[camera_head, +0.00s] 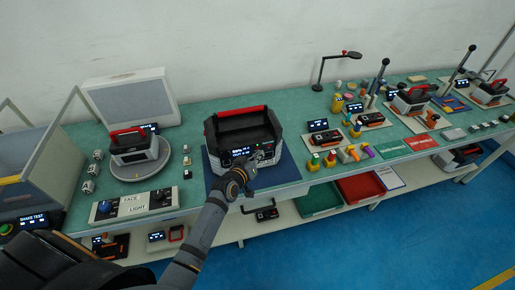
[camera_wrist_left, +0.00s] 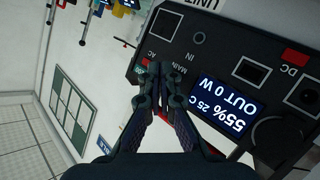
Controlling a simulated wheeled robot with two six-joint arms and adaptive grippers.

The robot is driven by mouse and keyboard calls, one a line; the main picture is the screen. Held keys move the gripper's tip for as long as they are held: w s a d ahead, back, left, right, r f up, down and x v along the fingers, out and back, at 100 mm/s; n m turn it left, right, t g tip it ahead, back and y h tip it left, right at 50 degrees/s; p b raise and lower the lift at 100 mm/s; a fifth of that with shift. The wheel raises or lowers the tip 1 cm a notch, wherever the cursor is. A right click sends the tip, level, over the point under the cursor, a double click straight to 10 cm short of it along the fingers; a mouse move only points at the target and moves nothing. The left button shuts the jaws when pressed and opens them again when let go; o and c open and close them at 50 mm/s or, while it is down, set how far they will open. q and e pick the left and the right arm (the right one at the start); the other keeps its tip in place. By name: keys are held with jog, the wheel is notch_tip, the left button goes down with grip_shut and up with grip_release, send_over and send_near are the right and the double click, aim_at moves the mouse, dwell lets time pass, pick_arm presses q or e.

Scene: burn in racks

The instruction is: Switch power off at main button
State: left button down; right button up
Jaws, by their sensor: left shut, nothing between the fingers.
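A black power unit with a red handle (camera_head: 241,113) stands on a blue mat (camera_head: 284,172) at the middle of the bench. In the left wrist view its dark front panel (camera_wrist_left: 215,55) fills the upper right, with a lit display (camera_wrist_left: 228,105) reading 55%, 25 C and OUT 0 W. A MAIN label shows beside my fingertips. The main button itself is mostly hidden behind them. My left gripper (camera_head: 252,165) is shut and empty at the unit's front face. Its fingertips (camera_wrist_left: 160,72) are at or very close to the panel; I cannot tell whether they touch.
A smaller red-handled unit (camera_head: 133,145) sits on a round turntable at the left, above a control box with FACE and LIGHT labels (camera_head: 135,206). Coloured buttons and parts (camera_head: 330,160) stand right of the mat. Green and red trays (camera_head: 361,187) lie on the lower shelf.

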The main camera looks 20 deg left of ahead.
pick_arm(q)
jog(key=shift+w+a, duration=0.25)
jog(key=shift+w, duration=0.15)
jog(key=shift+w+a, duration=0.1)
dwell(0.6)
jog(key=shift+s+d, duration=0.4)
jog(key=shift+s, duration=0.15)
jog(key=shift+s+d+p, duration=0.15)
jog(key=shift+s+d, duration=0.4)
jog(key=shift+s, duration=0.25)
jog(key=shift+s+d+p, duration=0.2)
jog(key=shift+s+d, duration=0.4)
jog(key=shift+s, duration=0.25)
jog(key=shift+s+d+p, duration=0.15)
jog(key=shift+s+d, duration=0.4)
jog(key=shift+s, duration=0.25)
